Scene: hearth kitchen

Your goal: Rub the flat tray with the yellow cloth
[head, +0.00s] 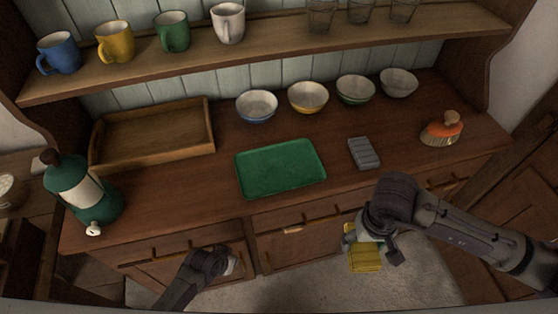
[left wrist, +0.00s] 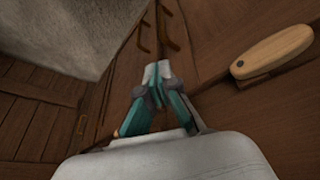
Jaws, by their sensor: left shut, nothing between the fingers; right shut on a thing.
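The flat green tray (head: 280,167) lies on the wooden counter, near its front edge, with nothing on it. The yellow cloth (head: 366,260) hangs from my right gripper (head: 362,238), which is shut on it in front of the counter, below its top and right of the tray. The gripper's fingers are partly hidden by my wrist. My left gripper (head: 232,262) is low in front of the cabinet drawers, below the tray in the picture. In the left wrist view its fingertips (left wrist: 157,72) are together and empty.
A wooden tray with raised sides (head: 152,137), several bowls (head: 308,98), a grey block (head: 363,153), an orange brush (head: 441,130) and a green canister (head: 82,192) stand around the green tray. A light wooden handle (left wrist: 275,52) shows near my left gripper. Mugs and glasses stand on the shelf (head: 270,55).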

